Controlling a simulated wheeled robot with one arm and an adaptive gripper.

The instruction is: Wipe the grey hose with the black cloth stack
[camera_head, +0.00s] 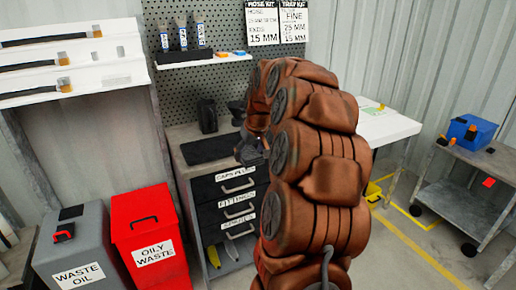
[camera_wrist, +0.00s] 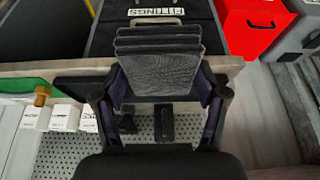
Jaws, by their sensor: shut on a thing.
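My gripper (camera_head: 250,148) is over the workbench, partly hidden behind my arm in the head view. In the wrist view my gripper (camera_wrist: 162,88) is shut on the black cloth stack (camera_wrist: 158,68), a dark layered block between its two fingers. The stack is not clearly visible in the head view. Dark hoses with brass-coloured ends lie in white trays at the upper left: a top hose (camera_head: 45,40), a middle hose (camera_head: 28,66) and a bottom hose (camera_head: 30,94). I cannot tell which is the grey hose. The gripper is well to the right of them.
A black mat (camera_head: 206,149) and a dark container (camera_head: 207,116) are on the drawer bench. A red oily waste bin (camera_head: 150,222) and a grey waste oil bin (camera_head: 72,232) stand left of it. A cart (camera_head: 470,160) with a blue bin (camera_head: 463,132) stands right.

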